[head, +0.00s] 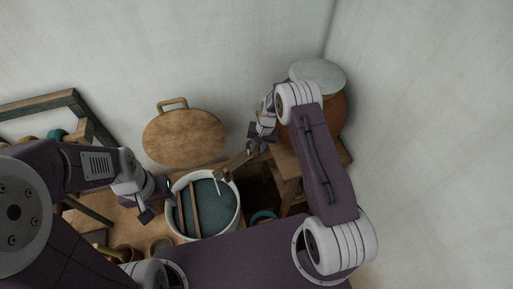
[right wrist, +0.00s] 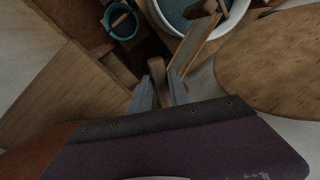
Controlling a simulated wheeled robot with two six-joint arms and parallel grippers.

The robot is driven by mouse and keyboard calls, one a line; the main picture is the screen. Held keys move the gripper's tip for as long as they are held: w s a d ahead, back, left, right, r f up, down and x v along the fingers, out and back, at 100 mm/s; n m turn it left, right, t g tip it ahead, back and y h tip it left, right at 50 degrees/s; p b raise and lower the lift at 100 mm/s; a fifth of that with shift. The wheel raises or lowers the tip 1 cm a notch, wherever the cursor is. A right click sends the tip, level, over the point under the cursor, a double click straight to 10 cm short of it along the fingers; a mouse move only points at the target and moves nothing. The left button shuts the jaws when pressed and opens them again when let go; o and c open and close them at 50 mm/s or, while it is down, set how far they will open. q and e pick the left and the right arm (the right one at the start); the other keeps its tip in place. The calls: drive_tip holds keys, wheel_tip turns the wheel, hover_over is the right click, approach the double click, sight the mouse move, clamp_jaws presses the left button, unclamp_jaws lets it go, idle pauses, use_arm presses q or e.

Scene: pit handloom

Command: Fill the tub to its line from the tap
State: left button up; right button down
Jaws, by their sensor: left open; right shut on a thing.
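The white-rimmed tub (head: 238,212) stands on the wooden surface and holds dark teal liquid (head: 214,208); a wooden slat (head: 194,208) crosses it. Its fill line cannot be made out. A wooden spout (head: 232,166) reaches over its back right rim, with a thin pale streak below the end; I cannot tell if it is running water. My right gripper (head: 254,143) is shut on a small wooden handle (right wrist: 157,72) beside the spout, also seen in the right wrist view (right wrist: 193,45). My left gripper (head: 158,200) is open and empty, close to the tub's left rim.
A brown jar (head: 335,112) with a pale cover stands on a wooden stand (head: 288,170) at right. A teal bucket (right wrist: 122,22) is right of the tub. Several small pots sit at front left.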

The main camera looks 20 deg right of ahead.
use_arm(q)
wheel_tip(320, 180, down, 5)
drive_tip(key=b, duration=0.3)
drive_tip(key=shift+r, duration=0.2)
use_arm(e)
drive_tip(key=d+n, duration=0.2)
drive_tip(key=n, duration=0.1)
drive_tip(key=shift+s+d+r+n+g, duration=0.1)
drive_tip(key=shift+s+d+n+g, duration=0.05)
drive_tip(key=shift+n+g, duration=0.15)
drive_tip(key=c, duration=1.2)
unclamp_jaws()
drive_tip(key=shift+c, duration=0.2)
use_arm(q)
drive_tip(key=shift+f, duration=0.1)
